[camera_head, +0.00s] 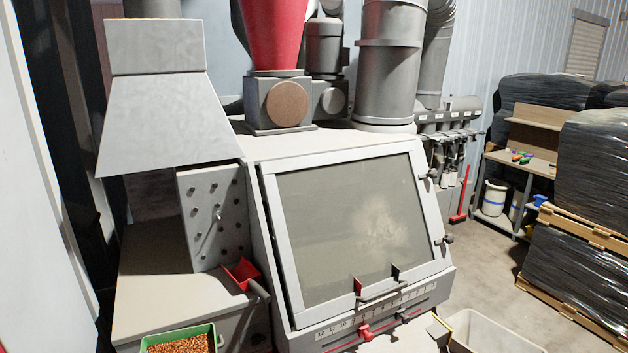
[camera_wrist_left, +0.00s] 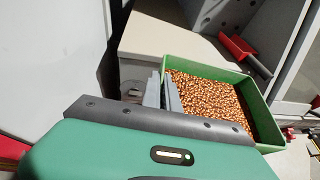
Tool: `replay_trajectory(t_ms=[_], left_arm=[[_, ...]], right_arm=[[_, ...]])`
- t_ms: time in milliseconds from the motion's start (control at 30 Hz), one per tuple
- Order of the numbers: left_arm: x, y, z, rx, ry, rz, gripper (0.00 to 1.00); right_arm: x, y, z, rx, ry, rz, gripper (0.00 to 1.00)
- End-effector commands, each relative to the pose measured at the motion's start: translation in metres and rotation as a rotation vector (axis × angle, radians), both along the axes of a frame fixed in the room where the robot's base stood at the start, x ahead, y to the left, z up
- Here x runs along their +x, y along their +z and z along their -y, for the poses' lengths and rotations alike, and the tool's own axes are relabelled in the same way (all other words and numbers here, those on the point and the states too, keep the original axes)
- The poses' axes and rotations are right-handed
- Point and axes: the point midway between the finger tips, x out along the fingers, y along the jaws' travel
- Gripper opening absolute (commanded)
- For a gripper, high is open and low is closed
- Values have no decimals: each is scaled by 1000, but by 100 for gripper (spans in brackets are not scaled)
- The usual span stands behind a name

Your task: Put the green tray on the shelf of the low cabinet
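The green tray (camera_head: 178,338) is at the bottom left of the head view, cut off by the frame edge and filled with copper-coloured granules. It also shows in the left wrist view (camera_wrist_left: 255,88). There, my left gripper's two grey fingers (camera_wrist_left: 163,93) sit close together at the tray's left wall, one on each side, and appear shut on it. The gripper's green body hides the tray's near side. I cannot tell whether the tray is resting or lifted. My right gripper is not in view. I cannot make out the low cabinet's shelf for certain.
A pale worktop (camera_head: 150,280) lies behind the tray, with a red scoop (camera_head: 242,273) at its right. A machine with a sloped window (camera_head: 350,225) stands to the right. A pale bin (camera_head: 490,332) is at the bottom right. Wrapped pallets (camera_head: 590,270) stand far right.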

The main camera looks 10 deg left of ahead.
Motion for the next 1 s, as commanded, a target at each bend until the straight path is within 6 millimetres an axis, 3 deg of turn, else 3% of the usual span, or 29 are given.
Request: replay_trajectory(t_ms=[267,467,667,800,1000], left_arm=[[20,-21,43,2,-174,1,0],[30,-49,86,0,-356,1,0],[29,-89,152,-5,-604,0,0],[12,-124,215,-7,-824,-1,0],[-21,-146,279,-4,-1024,6,0]], right_arm=[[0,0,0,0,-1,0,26],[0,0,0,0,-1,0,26],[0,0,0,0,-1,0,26],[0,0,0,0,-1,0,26],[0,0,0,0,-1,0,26]])
